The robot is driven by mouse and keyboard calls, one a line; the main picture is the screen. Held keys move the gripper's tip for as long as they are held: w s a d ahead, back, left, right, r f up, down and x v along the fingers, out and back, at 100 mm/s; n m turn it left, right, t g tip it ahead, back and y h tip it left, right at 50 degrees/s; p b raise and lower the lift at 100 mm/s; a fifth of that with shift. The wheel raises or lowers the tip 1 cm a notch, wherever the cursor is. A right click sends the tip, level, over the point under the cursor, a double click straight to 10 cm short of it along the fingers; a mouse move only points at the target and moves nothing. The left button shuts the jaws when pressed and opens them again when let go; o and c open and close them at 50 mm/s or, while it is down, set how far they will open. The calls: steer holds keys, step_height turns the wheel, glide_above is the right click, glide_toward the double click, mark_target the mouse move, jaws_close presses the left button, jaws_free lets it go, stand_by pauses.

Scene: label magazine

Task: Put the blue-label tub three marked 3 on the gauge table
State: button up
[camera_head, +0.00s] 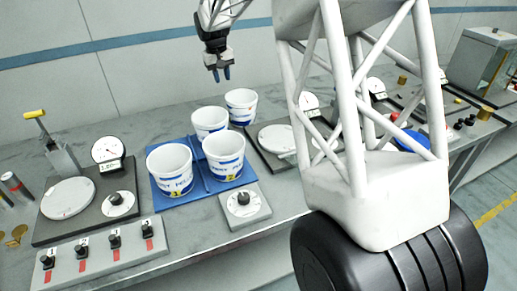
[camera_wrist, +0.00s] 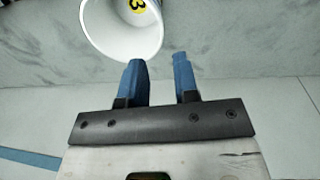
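A white tub with a yellow mark 3 (camera_wrist: 105,32) shows in part at the top of the wrist view, just beyond my fingertips. In the head view the back-right tub (camera_head: 241,107) and back-left tub (camera_head: 210,122) have no readable number; I cannot tell which is marked 3. My gripper (camera_head: 222,76) hangs above and behind the tubs. In the wrist view my gripper (camera_wrist: 160,68) has two blue fingers apart with nothing between them. Two round plates with dials stand on the bench: the left plate (camera_head: 68,199) and the middle plate (camera_head: 277,139), partly behind my white frame.
Tub 1 (camera_head: 169,172) and tub 2 (camera_head: 223,157) stand on a blue tray (camera_head: 200,183). A small box with a knob (camera_head: 243,203) is in front. A switch strip (camera_head: 105,254) lies at the front left. A wall runs close behind the bench.

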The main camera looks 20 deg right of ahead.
steer(key=s+a+r, duration=0.1)
steer(key=s+r, duration=0.2)
steer(key=s, duration=0.6)
steer(key=s+a+r+t, duration=0.1)
steer(key=s+a+r, duration=0.1)
steer(key=s, duration=0.6)
steer(key=s+a+r, duration=0.1)
steer(key=s+r, duration=0.2)
steer(key=s, duration=0.6)
steer(key=s+a+f, duration=0.1)
steer(key=s+f, duration=0.2)
steer(key=s, duration=1)
steer(key=s+a+f+t+y, duration=0.1)
steer(key=s+f, duration=0.2)
steer(key=s, duration=1)
steer(key=shift+s+a+t, duration=0.2)
steer(key=shift+s+t, duration=0.05)
steer(key=shift+t, duration=0.05)
steer(key=shift+o, duration=0.7)
steer(key=shift+w, duration=0.15)
